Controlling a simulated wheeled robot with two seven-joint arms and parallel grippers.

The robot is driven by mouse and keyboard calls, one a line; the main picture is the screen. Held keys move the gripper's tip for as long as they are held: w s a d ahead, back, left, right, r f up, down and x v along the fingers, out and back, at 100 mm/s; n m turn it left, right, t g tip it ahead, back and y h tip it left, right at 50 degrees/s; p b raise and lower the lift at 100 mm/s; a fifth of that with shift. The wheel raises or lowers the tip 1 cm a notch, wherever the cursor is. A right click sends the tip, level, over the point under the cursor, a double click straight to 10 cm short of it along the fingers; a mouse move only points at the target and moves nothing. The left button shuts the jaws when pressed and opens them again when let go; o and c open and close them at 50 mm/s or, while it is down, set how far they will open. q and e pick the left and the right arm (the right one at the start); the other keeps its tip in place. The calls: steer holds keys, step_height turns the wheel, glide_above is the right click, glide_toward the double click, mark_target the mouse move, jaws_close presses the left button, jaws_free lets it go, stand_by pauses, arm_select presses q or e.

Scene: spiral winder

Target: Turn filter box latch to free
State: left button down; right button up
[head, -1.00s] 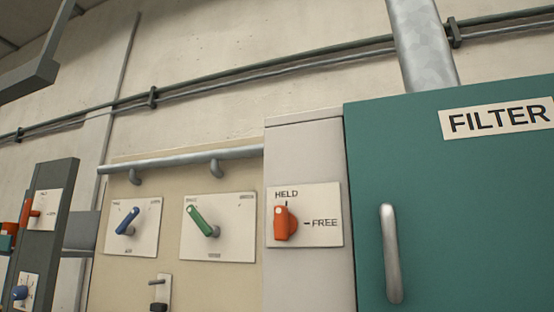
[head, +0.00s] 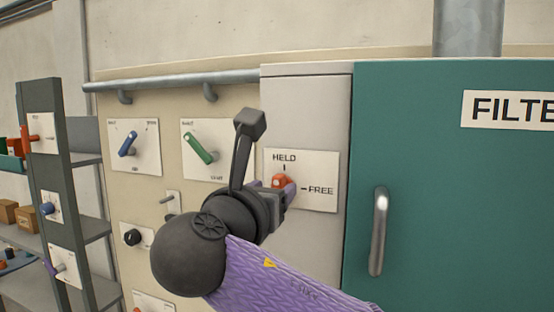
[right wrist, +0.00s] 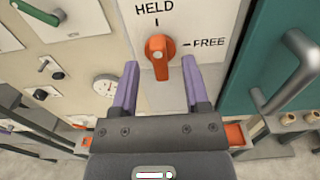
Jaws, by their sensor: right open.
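The orange latch (head: 280,180) sits on a white plate (head: 322,187) marked HELD at the top and FREE at the right. In the right wrist view the gripper (right wrist: 160,80) is open, with one finger on each side of the latch and gaps showing. My left gripper is not in view.
A teal FILTER cabinet (head: 440,220) with a metal handle (head: 379,232) stands to the right. To the left are a blue lever (head: 127,144) and a green lever (head: 198,147) under a grey pipe (head: 170,80). A shelf rack stands farther left.

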steer(key=shift+w+d+r, duration=0.15)
steer(key=shift+w, duration=0.55)
steer(key=shift+w+d+f+p, duration=0.1)
steer(key=shift+w+f+p, duration=0.15)
steer(key=shift+w, duration=0.2)
jaws_close()
arm_select(q)
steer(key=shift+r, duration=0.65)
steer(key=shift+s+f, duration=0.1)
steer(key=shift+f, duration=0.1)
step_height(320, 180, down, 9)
steer(key=b, duration=0.9)
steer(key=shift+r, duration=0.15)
arm_select(e)
steer(key=shift+s+d+f+m, duration=0.1)
steer(key=shift+d+f+m, duration=0.1)
steer(key=shift+m, duration=2.75)
steer(key=shift+s+d+f+m, duration=0.1)
steer(key=shift+d+f+m, duration=0.1)
steer(key=shift+m, duration=2.8)
steer(key=shift+d+f+m, duration=0.15)
steer(key=shift+f+m, duration=0.05)
steer(key=shift+m, duration=2.75)
